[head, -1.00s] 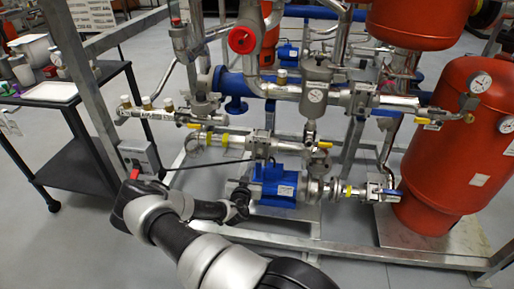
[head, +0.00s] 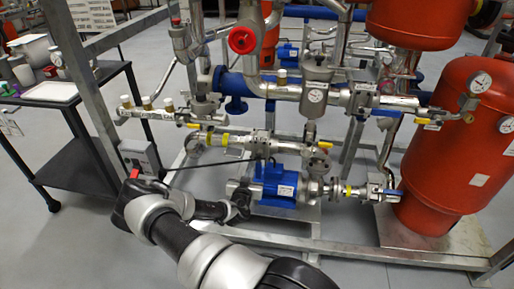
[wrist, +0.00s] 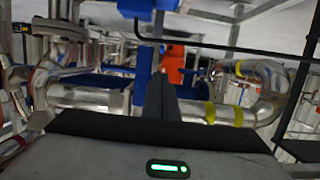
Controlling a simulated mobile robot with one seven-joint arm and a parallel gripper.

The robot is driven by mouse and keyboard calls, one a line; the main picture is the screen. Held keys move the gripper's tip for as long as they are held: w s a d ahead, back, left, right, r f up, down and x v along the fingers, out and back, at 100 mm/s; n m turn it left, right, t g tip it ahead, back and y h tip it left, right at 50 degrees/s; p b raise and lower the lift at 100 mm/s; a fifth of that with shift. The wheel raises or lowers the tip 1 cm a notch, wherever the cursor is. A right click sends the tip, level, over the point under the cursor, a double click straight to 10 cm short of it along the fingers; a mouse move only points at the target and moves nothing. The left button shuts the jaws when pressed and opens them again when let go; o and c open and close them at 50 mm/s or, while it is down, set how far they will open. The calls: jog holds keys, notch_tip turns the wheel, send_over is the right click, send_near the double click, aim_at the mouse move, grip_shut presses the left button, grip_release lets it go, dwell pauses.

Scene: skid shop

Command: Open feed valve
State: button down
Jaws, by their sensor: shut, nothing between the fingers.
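Several valves sit on the skid's pipework, and I cannot tell which is the feed valve. One yellow-handled valve (head: 193,125) is at the left, another yellow handle (head: 324,145) is above the pump, and a third yellow handle (head: 427,121) is by the red tank. A blue-handled valve (head: 392,192) is at the lower right. My gripper (head: 240,203) is low at the left end of the blue pump (head: 278,184), its tips hard to make out. In the wrist view my gripper (wrist: 160,85) is shut and empty, pointing toward steel pipes with yellow bands (wrist: 210,112).
A red tank (head: 462,140) with gauges stands at the right. A red round knob (head: 242,40) is at the upper middle. A black cart (head: 75,160) is at the left. Steel frame rails (head: 350,250) run along the front. Grey floor (head: 60,255) is clear at the lower left.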

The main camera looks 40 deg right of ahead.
aim_at(260, 172)
jog(key=shift+s+d, duration=0.25)
jog(key=shift+s, duration=0.1)
jog(key=shift+s+d+f, duration=0.1)
jog(key=shift+s+d, duration=0.85)
jog(key=shift+s, duration=0.05)
jog(key=shift+s+d+r+p, duration=0.2)
jog(key=shift+s+d+p, duration=0.2)
jog(key=shift+s, duration=0.1)
jog(key=shift+s+d+r+p, duration=0.15)
jog(key=shift+s+d+p, duration=0.25)
jog(key=shift+s, duration=0.1)
